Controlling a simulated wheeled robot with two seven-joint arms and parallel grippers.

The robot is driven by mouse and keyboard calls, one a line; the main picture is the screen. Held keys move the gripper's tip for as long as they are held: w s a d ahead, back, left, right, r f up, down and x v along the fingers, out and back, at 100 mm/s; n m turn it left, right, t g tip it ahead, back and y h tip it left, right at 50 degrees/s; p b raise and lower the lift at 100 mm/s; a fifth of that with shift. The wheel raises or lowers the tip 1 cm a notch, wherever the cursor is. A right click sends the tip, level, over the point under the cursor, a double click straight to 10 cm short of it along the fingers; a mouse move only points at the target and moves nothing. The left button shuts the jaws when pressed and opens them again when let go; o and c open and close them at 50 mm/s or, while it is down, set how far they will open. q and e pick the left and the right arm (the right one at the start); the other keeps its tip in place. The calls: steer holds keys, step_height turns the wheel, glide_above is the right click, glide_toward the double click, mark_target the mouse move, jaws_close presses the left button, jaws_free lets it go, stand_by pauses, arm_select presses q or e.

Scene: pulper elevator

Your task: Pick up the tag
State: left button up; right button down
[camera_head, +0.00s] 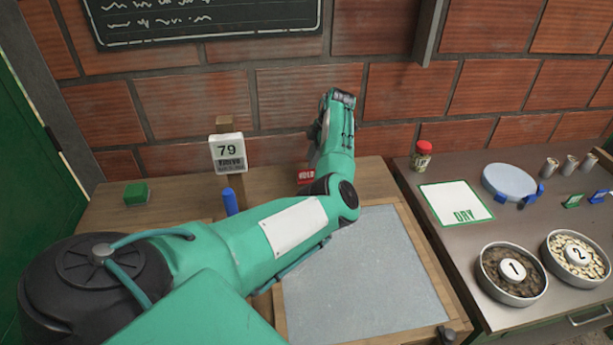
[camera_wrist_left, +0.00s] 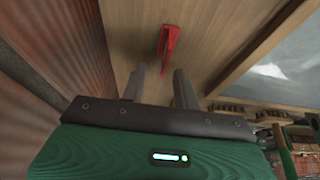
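The red tag (camera_head: 306,175), with pale lettering that seems to read HOLD, is on the wooden bench, just left of my left wrist. In the left wrist view the red tag (camera_wrist_left: 167,42) stands out on the wood, beyond the fingertips. My left gripper (camera_wrist_left: 159,75) is open, with an empty gap between its two grey fingers. The tag is ahead of that gap and apart from the fingers. In the head view my left arm hides most of this gripper. My right gripper is not in view.
A card reading 79 (camera_head: 227,153), a green block (camera_head: 136,193) and a blue peg (camera_head: 230,202) stand left. A grey panel (camera_head: 360,285) lies in front. The right counter holds a red-lidded jar (camera_head: 421,156) and bowls (camera_head: 511,295). A brick wall (camera_head: 300,95) is close behind.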

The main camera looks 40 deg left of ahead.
mark_target(306, 171)
arm_select(q)
steer(key=x, duration=0.3)
steer(key=b+x, duration=0.1)
steer(key=shift+s+d+f, duration=0.35)
steer(key=shift+s+f, duration=0.05)
steer(key=shift+s+a+f, duration=0.1)
steer(key=shift+a+f, duration=0.1)
steer(key=shift+f, duration=0.15)
jaws_close()
